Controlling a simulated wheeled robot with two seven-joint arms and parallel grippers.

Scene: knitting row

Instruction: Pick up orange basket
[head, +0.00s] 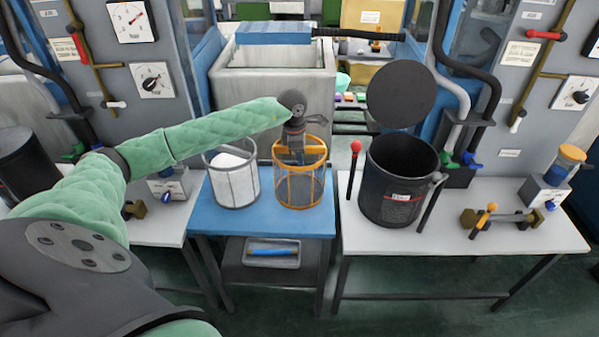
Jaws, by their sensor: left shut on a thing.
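The orange basket (300,187) is a cylinder with an orange rim and ribs and dark mesh sides. It stands upright at the right part of the blue table (262,222), or very slightly above it; I cannot tell which. My left arm reaches in from the left, and my left gripper (296,153) points down at the top of the basket, shut on it. The fingertips are partly hidden by the gripper body and the basket's rim. My right gripper does not show.
A white-grey basket (233,181) with white contents stands close left of the orange one. A black drum (391,192) with its round lid (401,94) raised stands on the white table (463,239) to the right. A grey bin (264,85) is behind. A tray (271,254) sits on the lower shelf.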

